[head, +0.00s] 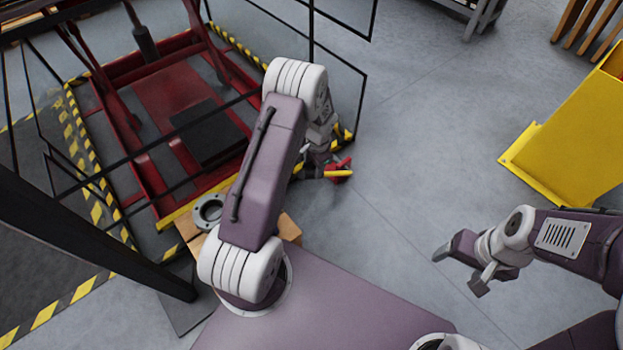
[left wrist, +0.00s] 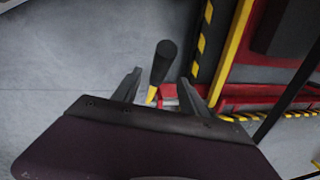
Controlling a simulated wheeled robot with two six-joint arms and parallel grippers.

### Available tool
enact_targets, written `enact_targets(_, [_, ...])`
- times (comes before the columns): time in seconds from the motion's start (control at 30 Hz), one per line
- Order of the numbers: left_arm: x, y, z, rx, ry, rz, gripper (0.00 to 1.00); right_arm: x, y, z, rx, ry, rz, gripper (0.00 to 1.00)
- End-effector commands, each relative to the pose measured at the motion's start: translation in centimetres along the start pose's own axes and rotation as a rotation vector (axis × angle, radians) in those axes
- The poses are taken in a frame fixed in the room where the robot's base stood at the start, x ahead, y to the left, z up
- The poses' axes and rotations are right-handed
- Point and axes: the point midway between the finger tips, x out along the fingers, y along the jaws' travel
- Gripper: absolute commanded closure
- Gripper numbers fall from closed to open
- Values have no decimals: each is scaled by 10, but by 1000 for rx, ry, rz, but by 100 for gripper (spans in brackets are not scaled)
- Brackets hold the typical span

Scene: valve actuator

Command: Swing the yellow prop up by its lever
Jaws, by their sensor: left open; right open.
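In the head view a short yellow bar (head: 338,173) with a red piece (head: 343,163) shows just beyond my left gripper (head: 314,170); I cannot tell if this is the prop or its lever. In the left wrist view my left gripper (left wrist: 158,84) is open. A lever with a black grip (left wrist: 163,60) and a yellow shaft (left wrist: 151,95) shows between its fingers. I cannot tell if they touch it. The shaft's lower part is hidden by the gripper body. My right gripper (head: 462,268) is open and empty, above bare floor at the right.
A red lift frame (head: 150,197) with black-and-yellow edging stands behind black-framed guard panels (head: 335,70) at left. A grey flanged ring (head: 208,211) sits on a wooden block beside my left arm. A yellow stand (head: 570,140) is at right. The floor between is clear.

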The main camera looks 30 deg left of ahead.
Motion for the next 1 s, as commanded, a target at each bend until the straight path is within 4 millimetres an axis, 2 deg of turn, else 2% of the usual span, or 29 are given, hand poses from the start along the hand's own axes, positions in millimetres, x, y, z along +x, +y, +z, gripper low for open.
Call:
enact_targets(0.03, [20,2,0,-1,-1,1,50,15,0,2,0,0,0,25])
enact_targets(0.1, [36,2,1,-1,-2,2,50,26,0,3,0,0,0,25])
enact_targets(0.3, [68,1,1,-1,-1,1,50,46,1,5,0,-1,0,25])
enact_targets(0.43, [75,0,0,0,0,0,50,49,1,5,0,-1,0,25])
enact_targets(0.67, [74,0,0,0,0,0,50,48,1,5,0,-1,0,25])
enact_targets(0.7, [74,0,0,0,0,0,55,48,1,5,0,-1,0,25])
enact_targets(0.87, [74,0,0,0,0,0,100,48,1,5,0,-1,0,25])
enact_targets(1.0, [74,0,0,0,-1,0,100,48,1,5,0,-1,0,25])
